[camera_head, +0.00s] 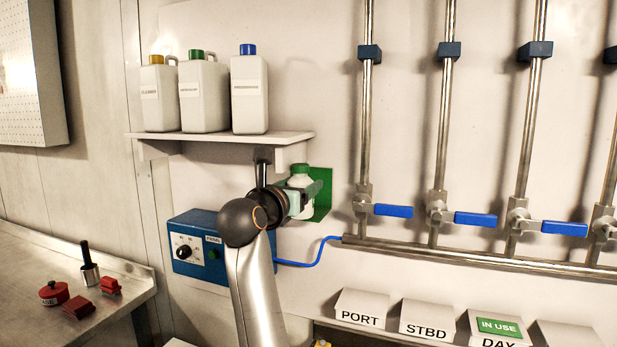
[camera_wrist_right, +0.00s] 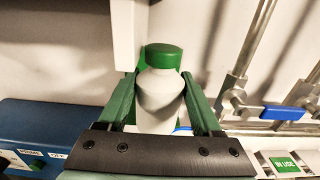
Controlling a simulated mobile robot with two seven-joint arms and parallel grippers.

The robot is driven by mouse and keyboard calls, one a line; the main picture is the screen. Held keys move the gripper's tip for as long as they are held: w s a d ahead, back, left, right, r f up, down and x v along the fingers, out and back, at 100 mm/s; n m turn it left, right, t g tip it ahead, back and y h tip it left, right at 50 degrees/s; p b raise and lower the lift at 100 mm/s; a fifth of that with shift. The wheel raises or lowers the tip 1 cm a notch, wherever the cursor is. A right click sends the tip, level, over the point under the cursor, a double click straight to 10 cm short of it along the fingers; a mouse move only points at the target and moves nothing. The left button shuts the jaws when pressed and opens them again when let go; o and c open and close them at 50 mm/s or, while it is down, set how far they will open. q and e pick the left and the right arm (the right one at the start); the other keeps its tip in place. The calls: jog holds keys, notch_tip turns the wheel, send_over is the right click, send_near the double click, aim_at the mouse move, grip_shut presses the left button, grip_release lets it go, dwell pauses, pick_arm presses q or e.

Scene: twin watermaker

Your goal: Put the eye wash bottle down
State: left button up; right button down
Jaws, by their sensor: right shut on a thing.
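The eye wash bottle (camera_wrist_right: 160,92) is pale with a green cap and stands upright between the fingers of my right gripper (camera_wrist_right: 163,105) in the right wrist view. The gripper is shut on it. In the head view the bottle (camera_head: 301,180) shows beside a green wall bracket (camera_head: 322,196), under the right end of the shelf, partly hidden by my right gripper (camera_head: 296,196). I cannot tell whether the bottle rests on the bracket. My left gripper is not in view.
Three white jugs (camera_head: 249,95) stand on the wall shelf (camera_head: 225,142) above. A blue control box (camera_head: 195,250) is below left. Pipes with blue-handled valves (camera_head: 393,211) are to the right. A steel bench (camera_head: 30,270) at left holds red items and a black-handled tool.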

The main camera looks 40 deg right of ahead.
aim_at(309, 183)
jog(key=p+x, duration=0.1)
jog(key=x, duration=0.4)
jog(key=shift+d+r, duration=0.1)
jog(key=shift+d, duration=0.05)
jog(key=shift+f+p, duration=0.3)
jog(key=shift+p, duration=0.05)
jog(key=shift+a, duration=0.2)
jog(key=shift+f, duration=0.2)
jog(key=c, duration=0.5)
grip_release()
jog(key=shift+f, duration=0.15)
jog(key=o, duration=0.4)
jog(key=shift+o, duration=0.2)
